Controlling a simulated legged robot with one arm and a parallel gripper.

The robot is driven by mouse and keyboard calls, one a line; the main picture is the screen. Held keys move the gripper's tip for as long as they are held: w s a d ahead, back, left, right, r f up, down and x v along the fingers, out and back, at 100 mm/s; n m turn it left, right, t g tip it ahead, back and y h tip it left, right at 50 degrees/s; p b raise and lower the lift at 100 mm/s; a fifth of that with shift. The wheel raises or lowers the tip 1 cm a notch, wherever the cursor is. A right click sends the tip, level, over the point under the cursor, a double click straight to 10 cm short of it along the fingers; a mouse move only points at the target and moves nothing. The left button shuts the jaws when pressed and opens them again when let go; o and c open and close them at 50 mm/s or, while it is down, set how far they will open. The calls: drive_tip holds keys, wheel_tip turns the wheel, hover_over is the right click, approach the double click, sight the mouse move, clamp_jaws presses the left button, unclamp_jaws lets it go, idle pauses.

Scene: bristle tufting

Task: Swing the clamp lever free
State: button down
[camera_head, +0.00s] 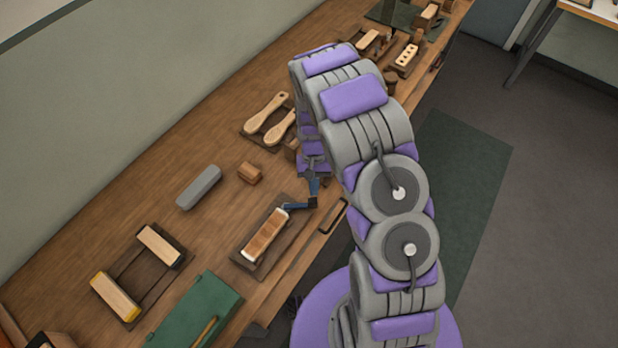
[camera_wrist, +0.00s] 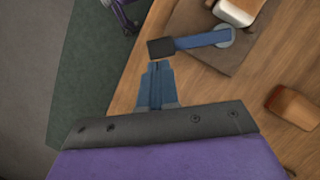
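The clamp lever (camera_head: 298,206) is a blue bar with a black end. My gripper (camera_head: 314,188) is just by that black end. In the wrist view the blue fingers of my gripper (camera_wrist: 157,67) are together, with their tips right at the black end's near edge. I cannot tell whether they touch it.
A grey oblong block (camera_head: 199,187) and a small brown block (camera_head: 250,173) lie behind on the bench (camera_head: 210,235). A two-bar wooden frame (camera_head: 160,245) and a green board (camera_head: 205,305) are at the left front. Paddle-shaped brush backs (camera_head: 265,113) lie farther along. Bench's front edge is close.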

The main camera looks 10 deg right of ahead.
sight(316, 202)
drive_tip(key=s+m, duration=0.1)
drive_tip(key=m, duration=0.1)
drive_tip(key=s+m+y+p, duration=0.1)
drive_tip(key=s, duration=0.1)
drive_tip(key=shift+d+m, duration=0.15)
drive_tip(key=shift+m, duration=0.25)
drive_tip(key=shift+s+a+m+t+y+p, duration=0.2)
drive_tip(key=shift+s+m+t+y+p, duration=0.3)
drive_tip(key=shift+s+m, duration=0.4)
drive_tip(key=shift+s+a+m+t+y+p, duration=0.25)
drive_tip(key=shift+s+m+p, duration=0.35)
drive_tip(key=shift+m, duration=0.5)
drive_tip(key=shift+d, duration=0.1)
